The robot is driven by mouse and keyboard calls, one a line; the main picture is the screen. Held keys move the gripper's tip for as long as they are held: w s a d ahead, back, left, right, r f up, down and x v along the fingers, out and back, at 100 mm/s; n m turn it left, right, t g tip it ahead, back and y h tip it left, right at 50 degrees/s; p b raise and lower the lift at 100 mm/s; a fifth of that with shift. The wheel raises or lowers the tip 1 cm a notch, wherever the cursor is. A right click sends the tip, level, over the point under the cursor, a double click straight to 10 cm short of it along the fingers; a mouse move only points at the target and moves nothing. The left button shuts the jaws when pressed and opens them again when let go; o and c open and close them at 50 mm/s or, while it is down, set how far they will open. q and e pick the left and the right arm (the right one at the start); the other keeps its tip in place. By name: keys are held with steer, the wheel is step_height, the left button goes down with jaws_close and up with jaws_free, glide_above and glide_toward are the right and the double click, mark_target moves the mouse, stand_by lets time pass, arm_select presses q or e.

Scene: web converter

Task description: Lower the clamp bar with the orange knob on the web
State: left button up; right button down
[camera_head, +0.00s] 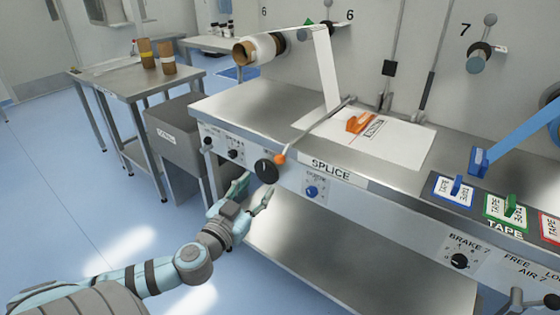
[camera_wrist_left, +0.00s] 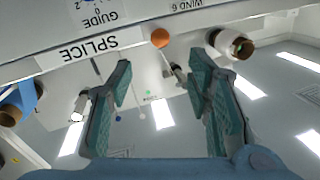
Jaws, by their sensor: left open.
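The orange knob (camera_head: 280,158) sits at the front end of the thin grey clamp bar (camera_head: 318,127), at the front edge of the splice table. The bar slants back and right over the white web (camera_head: 327,75), which hangs down to the table. I cannot tell whether bar and web touch. My left gripper (camera_head: 257,188) is open and empty, just below and left of the knob, in front of the panel. In the left wrist view the knob (camera_wrist_left: 160,37) shows beyond and between the open fingers (camera_wrist_left: 160,72), apart from them. My right gripper is not in view.
A black dial (camera_head: 265,171) is close beside my gripper on the front panel. A web roll (camera_head: 258,49) is behind. Coloured tape levers (camera_head: 458,187) stand right. Floor space at left is free.

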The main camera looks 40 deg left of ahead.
mark_target(277, 163)
arm_select(q)
steer(key=b+x, duration=0.1)
steer(key=x, duration=1.3)
steer(key=shift+w+f, duration=0.1)
jaws_close()
